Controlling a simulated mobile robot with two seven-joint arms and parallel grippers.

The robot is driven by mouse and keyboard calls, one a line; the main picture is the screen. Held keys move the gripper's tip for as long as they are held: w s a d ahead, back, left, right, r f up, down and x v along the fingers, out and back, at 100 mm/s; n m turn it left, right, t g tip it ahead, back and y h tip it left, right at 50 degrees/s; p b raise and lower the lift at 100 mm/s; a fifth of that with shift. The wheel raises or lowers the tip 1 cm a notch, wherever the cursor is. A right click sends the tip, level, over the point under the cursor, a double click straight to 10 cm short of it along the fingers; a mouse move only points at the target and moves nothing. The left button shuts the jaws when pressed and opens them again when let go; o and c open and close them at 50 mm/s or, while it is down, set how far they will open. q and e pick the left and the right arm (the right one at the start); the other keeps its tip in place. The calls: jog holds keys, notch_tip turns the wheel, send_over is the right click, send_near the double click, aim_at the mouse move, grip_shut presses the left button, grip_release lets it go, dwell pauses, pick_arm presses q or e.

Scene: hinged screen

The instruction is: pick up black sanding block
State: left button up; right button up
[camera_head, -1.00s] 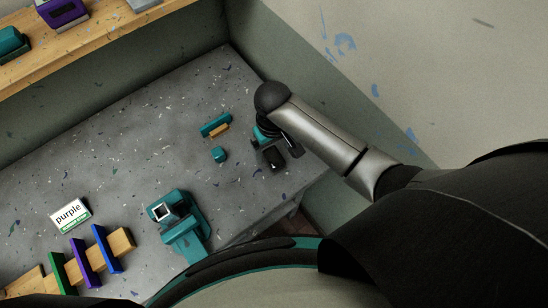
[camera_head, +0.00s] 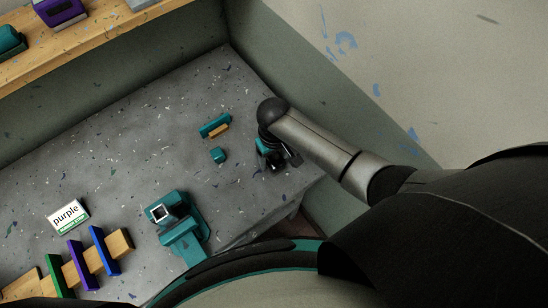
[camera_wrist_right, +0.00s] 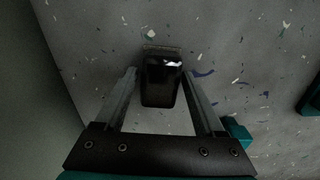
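The black sanding block (camera_wrist_right: 161,85) is in the middle of the right wrist view, between the two fingers of my right gripper (camera_wrist_right: 159,74). The fingers stand on either side of it. The right finger looks very close to the block and a small gap shows on the left, so the gripper appears open around it. In the head view the right gripper (camera_head: 280,158) is low over the bench's right part, and the block (camera_head: 277,169) is dark and partly hidden beneath it. My left gripper is not in view.
Walls border the bench behind and right.

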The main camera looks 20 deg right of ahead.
jog(key=c, duration=1)
grip_shut()
jog(key=shift+r, duration=0.15)
